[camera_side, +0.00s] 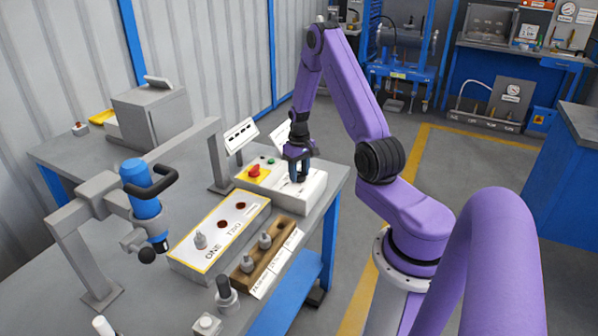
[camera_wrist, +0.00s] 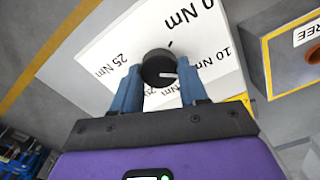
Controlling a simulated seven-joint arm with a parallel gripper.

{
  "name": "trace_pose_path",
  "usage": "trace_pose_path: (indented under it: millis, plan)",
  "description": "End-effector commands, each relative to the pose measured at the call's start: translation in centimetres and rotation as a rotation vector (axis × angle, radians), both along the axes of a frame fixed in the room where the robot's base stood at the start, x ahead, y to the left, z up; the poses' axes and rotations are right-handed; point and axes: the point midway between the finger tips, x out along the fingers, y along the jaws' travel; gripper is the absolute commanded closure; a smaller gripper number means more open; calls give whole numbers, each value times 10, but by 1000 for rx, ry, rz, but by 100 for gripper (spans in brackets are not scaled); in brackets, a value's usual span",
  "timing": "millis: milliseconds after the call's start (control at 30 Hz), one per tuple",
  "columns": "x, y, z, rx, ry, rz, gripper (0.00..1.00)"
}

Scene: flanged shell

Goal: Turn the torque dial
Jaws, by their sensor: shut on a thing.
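The torque dial (camera_wrist: 158,64) is a round black knob on a white panel (camera_wrist: 100,48) in the wrist view. Labels reading 25 Nm, 10 Nm and others, partly cut off or covered, surround it. A white line on the knob points right in the picture, roughly toward the 10 Nm side. My gripper (camera_wrist: 160,78) has its blue fingers on either side of the knob and is shut on it. In the side view my gripper (camera_side: 298,173) points down onto the white box (camera_side: 310,190) at the bench's right end; the fingers hide the dial there.
On the same box are a red button (camera_side: 254,170) and a green button. In front stand a block (camera_side: 213,258) labelled ONE, TWO and a wooden holder (camera_side: 258,272) with metal pieces. A blue tool (camera_side: 146,195) hangs from a grey stand at left.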

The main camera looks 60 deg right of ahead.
Motion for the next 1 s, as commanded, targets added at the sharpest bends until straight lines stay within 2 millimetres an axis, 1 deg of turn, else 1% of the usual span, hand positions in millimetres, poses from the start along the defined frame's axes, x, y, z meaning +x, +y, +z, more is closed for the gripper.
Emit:
trace_pose_path:
  millis: [600, 800, 1000]
  plan:
    - [-1, -1, 1, 0, 0, -578, 87]
    - [-1, -2, 1, 0, -1, -728, 87]
    - [-1, -2, 1, 0, -1, -834, 87]
